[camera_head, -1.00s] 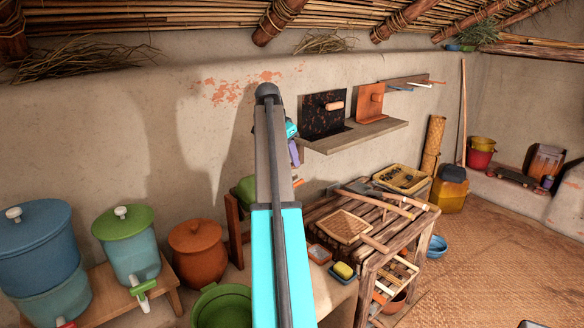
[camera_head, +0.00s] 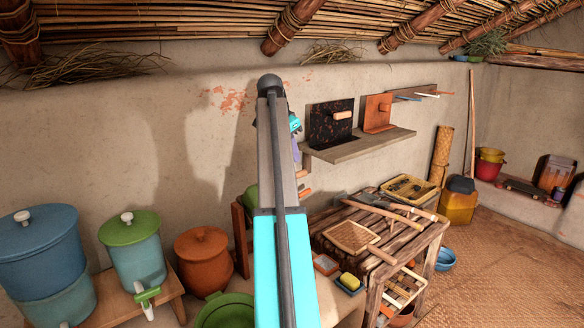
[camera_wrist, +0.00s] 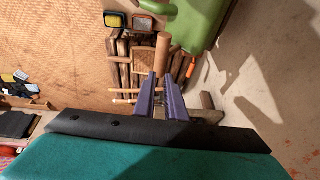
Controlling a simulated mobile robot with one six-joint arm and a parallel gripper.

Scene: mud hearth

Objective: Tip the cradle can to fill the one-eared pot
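The cradle can, green, sits in a wooden frame (camera_head: 240,238) low against the wall; my arm hides most of it in the head view. Its green body (camera_wrist: 192,22) shows at the top of the wrist view. A brown wooden handle (camera_wrist: 164,50) lies beside it; I cannot tell whether it is joined to the can. My gripper (camera_wrist: 161,78) has two purple fingers standing apart, with the handle seen beyond their tips and no clear contact. In the head view my arm mostly hides the fingers. I cannot pick out a one-eared pot for certain.
A green basin (camera_head: 226,312) lies at the bottom edge. A lidded terracotta pot (camera_head: 203,262) and two lidded dispensers, blue (camera_head: 40,250) and green (camera_head: 133,252), stand left. A slatted table (camera_head: 385,238) with tools stands right. A wall shelf (camera_head: 362,146) juts out above it.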

